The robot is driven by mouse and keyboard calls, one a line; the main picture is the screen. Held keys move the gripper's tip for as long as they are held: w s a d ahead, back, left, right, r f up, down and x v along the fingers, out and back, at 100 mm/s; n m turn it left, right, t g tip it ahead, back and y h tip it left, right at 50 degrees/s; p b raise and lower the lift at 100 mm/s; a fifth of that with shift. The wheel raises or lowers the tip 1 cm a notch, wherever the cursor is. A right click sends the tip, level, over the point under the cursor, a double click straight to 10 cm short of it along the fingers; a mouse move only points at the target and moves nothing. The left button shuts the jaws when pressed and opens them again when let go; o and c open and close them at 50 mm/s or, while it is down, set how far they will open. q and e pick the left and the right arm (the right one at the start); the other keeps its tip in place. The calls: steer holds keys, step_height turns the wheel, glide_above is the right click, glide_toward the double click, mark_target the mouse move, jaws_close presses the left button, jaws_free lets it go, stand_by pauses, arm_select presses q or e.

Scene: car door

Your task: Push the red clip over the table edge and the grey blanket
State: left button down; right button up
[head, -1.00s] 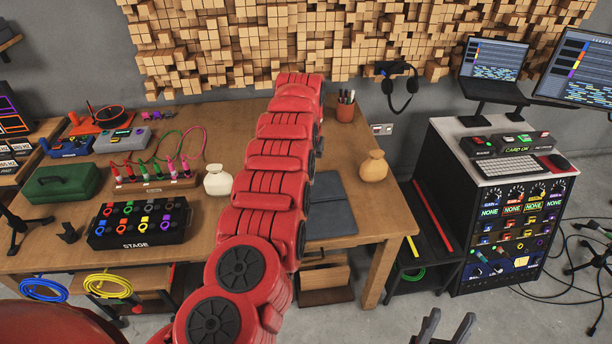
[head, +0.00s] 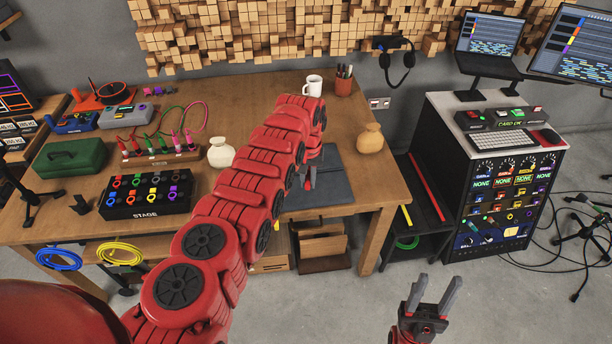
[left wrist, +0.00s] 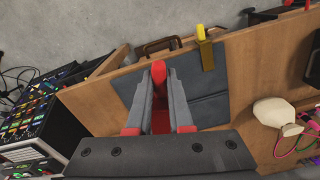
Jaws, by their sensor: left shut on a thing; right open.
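My left gripper (head: 309,178) reaches over the workbench, with its fingers pointing down above the grey blanket (head: 335,188). In the left wrist view its fingers (left wrist: 160,90) are shut on the red clip (left wrist: 158,73), whose rounded red end shows between the fingertips. The flat grey blanket (left wrist: 208,107) lies on the wooden table (left wrist: 256,75) at its edge. A yellow clip (left wrist: 205,52) sits on that edge over the blanket. The fingers hide part of the red clip. My right gripper (head: 432,297) is open and empty, above the floor in front of the bench.
A cream vase (head: 220,153) stands left of my left arm and a tan vase (head: 370,139) stands right of the blanket. A white mug (head: 313,85) and a pencil cup (head: 344,82) stand at the back.

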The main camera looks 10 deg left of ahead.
arm_select(q)
steer(key=shift+s+a+f, duration=0.1)
steer(key=shift+f, duration=0.15)
steer(key=shift+s+d+f+p, duration=0.3)
steer(key=shift+d+f, duration=0.2)
steer(key=shift+f, duration=0.05)
steer(key=shift+s+d+f+p, duration=0.15)
steer(key=shift+s+d+f, duration=0.1)
steer(key=shift+f, duration=0.2)
steer(key=shift+s+d+f+p, duration=0.15)
steer(key=shift+d+f, duration=0.05)
steer(key=shift+f, duration=0.2)
steer(key=shift+s+d+f, duration=0.2)
steer(key=shift+d+f, duration=0.2)
steer(key=shift+f, duration=0.2)
steer(key=shift+s+f+n+p, duration=0.1)
steer(key=shift+f+n+p, duration=0.05)
steer(key=shift+n+p, duration=0.15)
